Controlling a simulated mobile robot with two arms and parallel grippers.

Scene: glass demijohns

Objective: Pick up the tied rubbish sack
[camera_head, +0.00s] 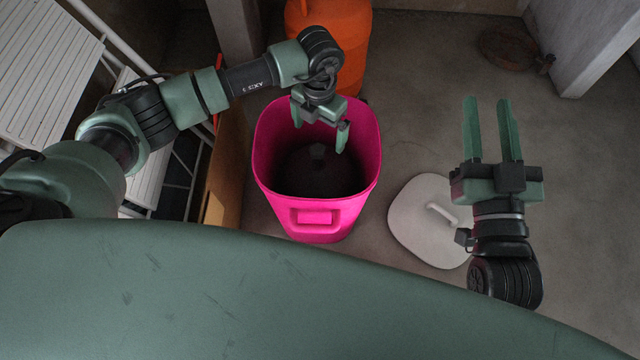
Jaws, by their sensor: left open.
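A dark sack (320,178) sits low inside the bright pink bin (318,218). A small grey tuft, which looks like its tied knot, stands at its middle (317,152). The sack's sides are hidden in shadow. My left gripper (320,128) is open and points down over the mouth of the bin, above the knot and apart from it. My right gripper (488,100) is open and empty, its two fingers pointing away from me, to the right of the bin.
A pale lid (410,215) with a handle lies on the floor right of the bin. An orange container (345,45) stands behind the bin. A brown board (228,170) and white slatted furniture (45,55) are at left. The floor at right is mostly clear.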

